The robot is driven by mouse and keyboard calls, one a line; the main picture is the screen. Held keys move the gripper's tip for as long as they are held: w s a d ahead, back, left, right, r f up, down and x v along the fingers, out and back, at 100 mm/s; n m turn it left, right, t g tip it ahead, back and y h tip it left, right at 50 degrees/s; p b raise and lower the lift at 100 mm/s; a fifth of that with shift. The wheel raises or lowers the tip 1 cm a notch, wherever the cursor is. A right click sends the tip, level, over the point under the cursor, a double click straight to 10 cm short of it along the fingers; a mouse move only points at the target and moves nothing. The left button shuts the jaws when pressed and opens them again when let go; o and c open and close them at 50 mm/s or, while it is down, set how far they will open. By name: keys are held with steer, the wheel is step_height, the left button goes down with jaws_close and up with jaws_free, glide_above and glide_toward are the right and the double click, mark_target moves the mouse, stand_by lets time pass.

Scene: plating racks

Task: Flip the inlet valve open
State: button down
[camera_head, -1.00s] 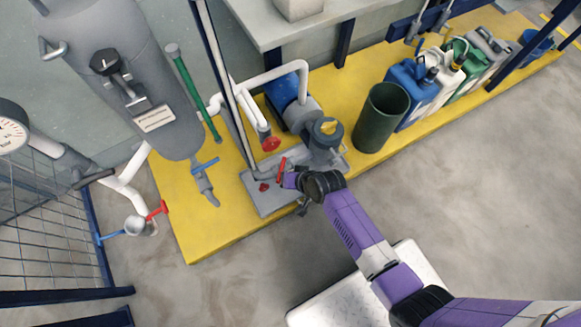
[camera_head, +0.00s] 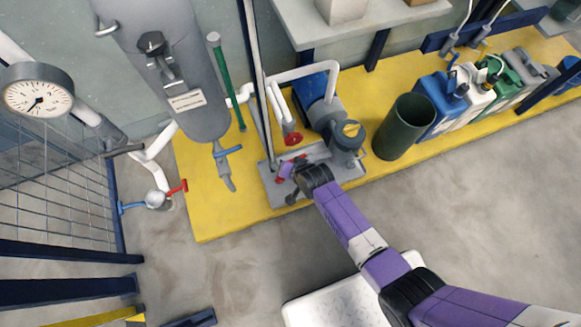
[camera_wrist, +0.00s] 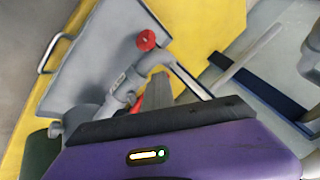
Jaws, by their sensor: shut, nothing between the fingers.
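A red lever (camera_head: 300,157) shows beside my gripper (camera_head: 284,170) on the piping over the grey pump tray (camera_head: 268,198); I cannot tell for certain that it is the inlet valve handle. My gripper is shut and empty, low over the tray. In the wrist view, the red lever (camera_wrist: 138,103) sits just past the dark front edge of my gripper (camera_wrist: 184,90), beside grey pipework. The gripper hides part of the lever, so contact and its exact angle cannot be told.
The pump (camera_head: 347,135) stands close right of my gripper, then a dark green bin (camera_head: 403,127) and several jugs. A grey tank (camera_head: 185,75) stands left.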

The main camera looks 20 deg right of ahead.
steer(key=shift+w+a+f, duration=0.1)
steer(key=shift+w+a, duration=0.1)
steer(key=shift+s, duration=0.1)
stand_by(0.5)
